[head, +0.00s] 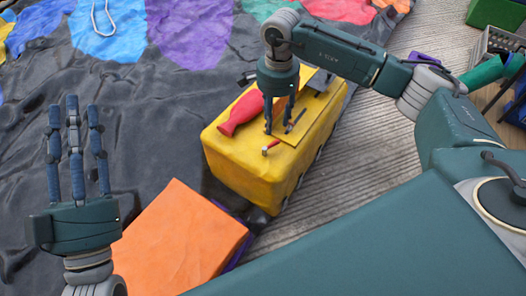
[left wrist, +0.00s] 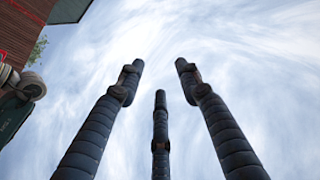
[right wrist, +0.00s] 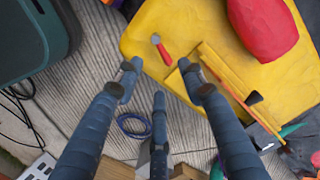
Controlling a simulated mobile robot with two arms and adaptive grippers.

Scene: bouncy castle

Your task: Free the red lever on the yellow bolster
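The yellow bolster (head: 225,165) stands in the middle of the head view and fills the top of the right wrist view (right wrist: 150,25). The small red lever (head: 270,148), with a pale metal end, is on its top near the front edge; it also shows in the right wrist view (right wrist: 160,48). My right gripper (head: 279,130) is open and empty, fingers pointing down over the bolster, just behind the lever in the head view. Its fingertips (right wrist: 158,75) appear beside the lever, apart from it. My left gripper (head: 74,100) is open and empty, fingers up, away from the bolster.
A red club-shaped object (head: 240,113) lies on the bolster, left of my right gripper. A yellow strip with an orange edge (right wrist: 228,85) lies along the bolster's top. An orange block (head: 180,240) is in front. Grey ribbed floor (head: 350,165) is open to the right.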

